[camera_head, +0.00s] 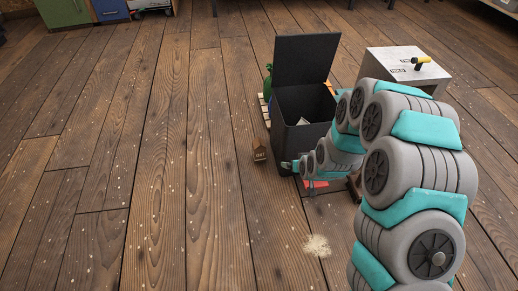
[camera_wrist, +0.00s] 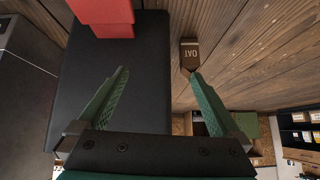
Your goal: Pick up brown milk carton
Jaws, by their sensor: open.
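The small brown milk carton (camera_head: 259,155), with pale "OAT" lettering, stands on the wooden floor left of the black bin in the head view. In the wrist view the carton (camera_wrist: 190,53) appears upside down, just beyond the right green fingertip and not between the fingers. My gripper (camera_wrist: 160,73) is open and empty, its two green fingers spread wide. In the head view my gripper (camera_head: 289,164) is low by the bin's front, a little right of the carton. Whether a finger touches the carton I cannot tell.
The black bin (camera_head: 305,103) has its lid up and something pale inside. Its dark wall (camera_wrist: 120,70) fills the wrist view's left-centre. A red object (camera_head: 314,184) lies by the bin's front. A grey box with a yellow-handled tool (camera_head: 390,68) stands right. Floor on the left is clear.

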